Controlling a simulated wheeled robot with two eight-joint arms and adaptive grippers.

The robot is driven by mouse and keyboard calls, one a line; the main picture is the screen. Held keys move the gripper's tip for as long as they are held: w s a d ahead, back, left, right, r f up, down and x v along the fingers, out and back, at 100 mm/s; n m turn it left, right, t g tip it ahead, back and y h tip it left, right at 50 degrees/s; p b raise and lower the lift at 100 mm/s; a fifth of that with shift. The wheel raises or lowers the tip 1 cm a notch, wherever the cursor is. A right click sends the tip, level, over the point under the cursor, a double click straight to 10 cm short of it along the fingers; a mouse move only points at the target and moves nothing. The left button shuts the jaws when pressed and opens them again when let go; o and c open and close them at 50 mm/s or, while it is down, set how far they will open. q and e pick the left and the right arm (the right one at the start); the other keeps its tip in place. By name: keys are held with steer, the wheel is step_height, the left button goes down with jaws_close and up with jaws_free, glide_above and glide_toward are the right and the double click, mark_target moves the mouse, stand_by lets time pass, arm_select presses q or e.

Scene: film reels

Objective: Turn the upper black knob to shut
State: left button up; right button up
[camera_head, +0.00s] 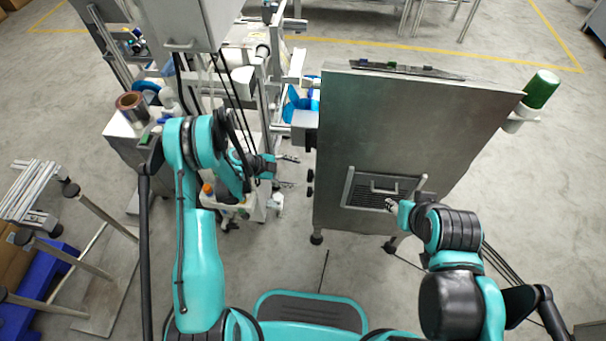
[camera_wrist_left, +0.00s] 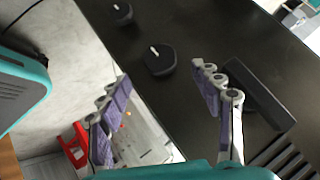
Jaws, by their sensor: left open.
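Two black knobs sit on a dark panel in the left wrist view. One knob (camera_wrist_left: 160,58) with a white pointer mark lies just beyond my fingertips, between them in the picture; the other knob (camera_wrist_left: 122,12) is farther up. In the head view small black knobs (camera_head: 310,175) stick out from the left side of the metal cabinet (camera_head: 400,110). Which one is the upper knob in the wrist view I cannot tell for sure. My left gripper (camera_head: 295,171) is open and empty, left of the knobs; its spread fingers show in the wrist view (camera_wrist_left: 161,75). My right gripper (camera_head: 392,204) is near the cabinet's vent; its opening is unclear.
A black bar (camera_wrist_left: 258,95) and slats (camera_wrist_left: 285,155) are close to my right-hand finger in the wrist view. A machine frame and a white cart (camera_head: 240,208) stand left of the cabinet.

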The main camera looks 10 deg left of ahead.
arm_select(q)
steer(key=v, duration=0.5)
steer(key=shift+a+r, duration=0.1)
steer(key=shift+a, duration=0.05)
steer(key=s+r+n+y, duration=0.25)
steer(key=r+n, duration=0.25)
steer(key=r, duration=0.4)
steer(key=s+r+n+y, duration=0.2)
steer(key=s+r+n, duration=0.15)
steer(key=r, duration=0.65)
steer(key=s+r+n+t+y, duration=0.1)
steer(key=s+r+n, duration=0.1)
steer(key=s+n, duration=0.2)
steer(key=s+a+r+n+t+y, duration=0.1)
steer(key=s+r+n+y, duration=0.1)
steer(key=s, duration=0.6)
steer(key=s+a+r+n+y, duration=0.1)
steer(key=s+r+n, duration=0.3)
steer(key=s+n, duration=0.2)
steer(key=shift+t+y, duration=0.35)
steer(key=shift+t, duration=0.05)
